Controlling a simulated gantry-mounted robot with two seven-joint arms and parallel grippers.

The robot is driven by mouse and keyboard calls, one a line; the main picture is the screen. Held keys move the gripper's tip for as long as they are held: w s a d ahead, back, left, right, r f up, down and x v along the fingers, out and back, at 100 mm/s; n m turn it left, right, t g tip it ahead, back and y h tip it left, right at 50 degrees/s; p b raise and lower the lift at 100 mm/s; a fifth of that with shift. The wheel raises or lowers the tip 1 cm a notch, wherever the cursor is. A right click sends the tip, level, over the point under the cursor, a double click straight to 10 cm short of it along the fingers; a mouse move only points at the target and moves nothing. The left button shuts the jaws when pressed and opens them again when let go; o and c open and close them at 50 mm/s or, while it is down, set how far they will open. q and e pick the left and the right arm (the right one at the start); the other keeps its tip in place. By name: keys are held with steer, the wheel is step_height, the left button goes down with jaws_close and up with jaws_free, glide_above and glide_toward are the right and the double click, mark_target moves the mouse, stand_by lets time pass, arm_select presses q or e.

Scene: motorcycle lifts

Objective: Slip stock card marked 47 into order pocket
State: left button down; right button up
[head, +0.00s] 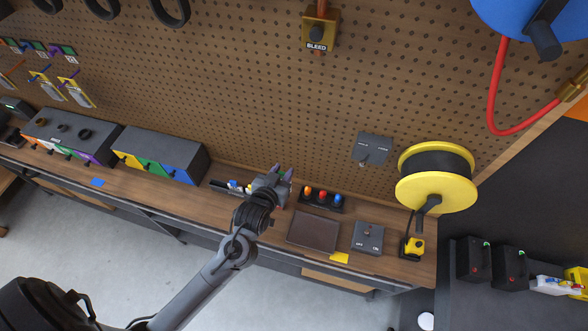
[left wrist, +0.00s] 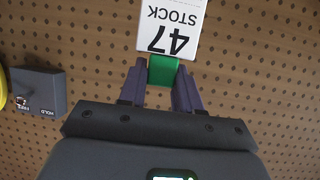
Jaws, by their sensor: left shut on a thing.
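The stock card (left wrist: 168,28) is white with black "47" and "STOCK", upside down in the left wrist view, with a green tab (left wrist: 163,70) at its near end. My left gripper (left wrist: 160,86) is shut on the green tab, and the card sticks out beyond the fingers. In the head view my left gripper (head: 280,176) is over the back of the bench, in front of the pegboard; the card cannot be made out there. My right gripper is not in view.
A grey lever box (head: 372,148) is on the pegboard (head: 230,90). On the bench are dark bins (head: 160,152), a rack of coloured knobs (head: 320,199), a brown mat (head: 312,231) and another lever box (head: 367,237). A yellow reel (head: 437,192) stands at right.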

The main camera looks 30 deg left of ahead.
arm_select(q)
steer(key=s+a+f+n+y+b, duration=0.1)
steer(key=a+f+b, duration=0.2)
steer(key=f+b, duration=0.4)
steer(key=shift+s+a+f+b, duration=0.15)
steer(key=shift+a+f+b, duration=0.2)
steer(key=shift+f, duration=2.6)
steer(key=c, duration=0.7)
jaws_free()
